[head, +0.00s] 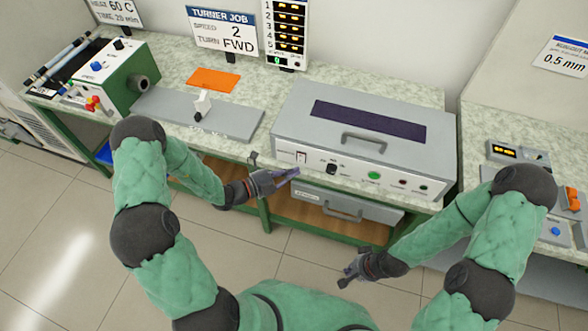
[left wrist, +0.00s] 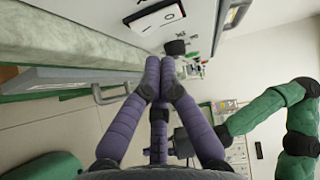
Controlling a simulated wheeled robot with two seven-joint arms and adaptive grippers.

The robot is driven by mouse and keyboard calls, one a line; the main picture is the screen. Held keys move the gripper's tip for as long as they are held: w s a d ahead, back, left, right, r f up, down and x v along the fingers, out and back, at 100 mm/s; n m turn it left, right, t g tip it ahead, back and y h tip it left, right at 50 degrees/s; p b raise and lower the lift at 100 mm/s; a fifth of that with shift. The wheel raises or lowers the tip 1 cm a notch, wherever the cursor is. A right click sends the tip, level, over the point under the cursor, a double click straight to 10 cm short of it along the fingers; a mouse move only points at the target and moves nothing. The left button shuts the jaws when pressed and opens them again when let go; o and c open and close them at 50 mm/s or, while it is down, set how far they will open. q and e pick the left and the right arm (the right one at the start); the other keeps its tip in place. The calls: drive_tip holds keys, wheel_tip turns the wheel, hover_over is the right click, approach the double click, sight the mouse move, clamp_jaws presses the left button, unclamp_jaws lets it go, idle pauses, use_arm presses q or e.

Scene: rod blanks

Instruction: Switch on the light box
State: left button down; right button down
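The light box (head: 290,120) is a long grey case on the bench, with a dark purple panel and a handle on its sloped lid. A white rocker switch (head: 301,157) sits at the left of its front face, and also shows large in the left wrist view (left wrist: 160,16). My left gripper (head: 296,171) is just below and in front of this switch, apart from it as far as I can see. Its fingers (left wrist: 160,65) meet at the tips with nothing between them. My right gripper (head: 346,275) is low over the floor, empty, fingers apart.
A black knob (head: 331,169), a green button (head: 374,175) and small dark buttons line the front face right of the switch. A grey drawer unit (head: 345,205) is below the bench top. A grey plate (head: 235,120) with a small white lever device lies to the left.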

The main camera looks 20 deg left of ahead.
sight(301, 158)
use_arm(q)
drive_tip(key=shift+w+f, duration=0.15)
drive_tip(key=shift+w, duration=0.85)
drive_tip(key=shift+w+f+m+b, duration=0.25)
drive_tip(key=shift+m+b, duration=0.05)
drive_tip(key=shift+b, duration=0.15)
drive_tip(key=shift+w+t+h, duration=0.2)
drive_tip(key=shift+t+h, duration=0.1)
drive_tip(key=shift+r, duration=0.1)
drive_tip(key=shift+s, duration=0.15)
